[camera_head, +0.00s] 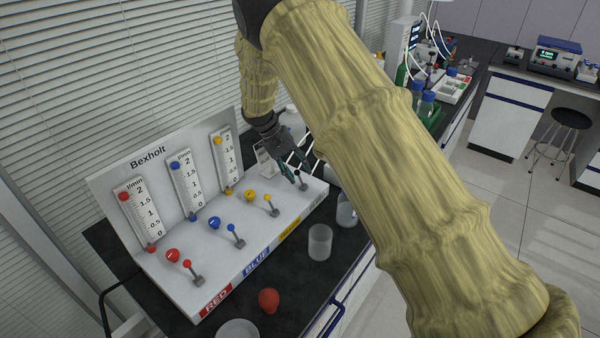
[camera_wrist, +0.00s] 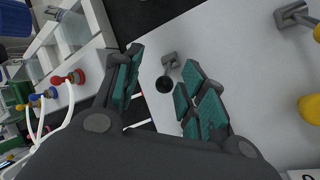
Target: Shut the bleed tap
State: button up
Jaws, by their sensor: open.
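A small lever with a black knob (camera_head: 298,173) and a grey base stands at the right end of the white Bexholt panel (camera_head: 262,222); it is likely the bleed tap, but I can read no label on it. My gripper (camera_head: 293,172) is open around the lever, with a gap on each side of the knob in the wrist view (camera_wrist: 161,66). I cannot tell if either finger touches it.
Levers with red (camera_head: 187,264), blue (camera_head: 232,228) and yellow (camera_head: 267,198) knobs line the panel, beside round knobs and three flow tubes. A clear beaker (camera_head: 320,242) and a red ball-like object (camera_head: 268,300) stand on the dark bench in front. My arm hides much of the right.

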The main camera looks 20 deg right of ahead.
jog(key=v, duration=1)
jog(key=shift+r, duration=0.2)
jog(key=shift+w+a, duration=0.1)
jog(key=shift+w, duration=0.05)
